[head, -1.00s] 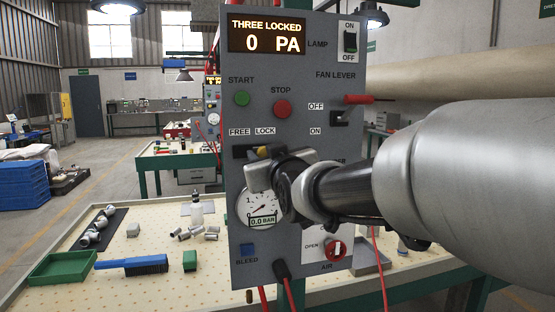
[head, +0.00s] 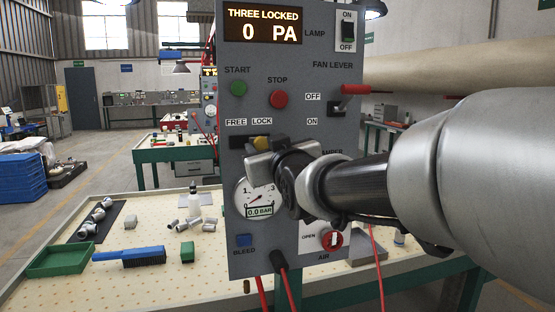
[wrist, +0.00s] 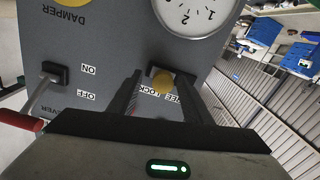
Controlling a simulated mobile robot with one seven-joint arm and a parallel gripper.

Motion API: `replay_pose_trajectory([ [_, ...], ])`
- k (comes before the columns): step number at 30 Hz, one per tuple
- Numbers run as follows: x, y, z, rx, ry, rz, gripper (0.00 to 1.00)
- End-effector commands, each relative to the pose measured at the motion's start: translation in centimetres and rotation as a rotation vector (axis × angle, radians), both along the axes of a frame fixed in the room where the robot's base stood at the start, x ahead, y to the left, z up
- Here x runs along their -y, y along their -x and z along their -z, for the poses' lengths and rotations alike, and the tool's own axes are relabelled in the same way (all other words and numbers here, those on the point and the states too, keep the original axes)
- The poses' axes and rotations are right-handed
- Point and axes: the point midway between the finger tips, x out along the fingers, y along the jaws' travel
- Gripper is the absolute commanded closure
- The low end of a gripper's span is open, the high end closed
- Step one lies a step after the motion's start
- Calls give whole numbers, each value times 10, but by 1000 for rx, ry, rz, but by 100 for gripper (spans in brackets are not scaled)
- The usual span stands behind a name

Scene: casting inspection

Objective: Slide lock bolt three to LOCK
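The grey control panel (head: 296,180) has a slot labelled FREE on its left and LOCK on its right. The yellow bolt knob (head: 262,142) sits at the right part of the slot, below LOCK. The panel display (head: 262,26) reads THREE LOCKED, 0 PA. My gripper (head: 258,150) is at the slot, its fingers partly hiding the knob and slot. In the wrist view my gripper (wrist: 159,82) is open, with a finger on each side of the yellow knob (wrist: 163,81) and some gap visible.
A pressure gauge (head: 256,198) is just below my gripper. The fan lever (head: 352,90) with a red grip is to the upper right. START (head: 239,88) and STOP (head: 278,99) buttons are above. A workbench (head: 150,215) holds a green tray, brush and metal fittings.

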Motion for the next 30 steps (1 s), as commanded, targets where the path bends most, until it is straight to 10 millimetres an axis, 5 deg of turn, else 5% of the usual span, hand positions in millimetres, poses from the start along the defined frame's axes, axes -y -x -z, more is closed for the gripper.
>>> replay_pose_trajectory([
  [16,35,123,-1,3,-2,-1,55],
  [30,43,148,0,-1,0,1,55],
])
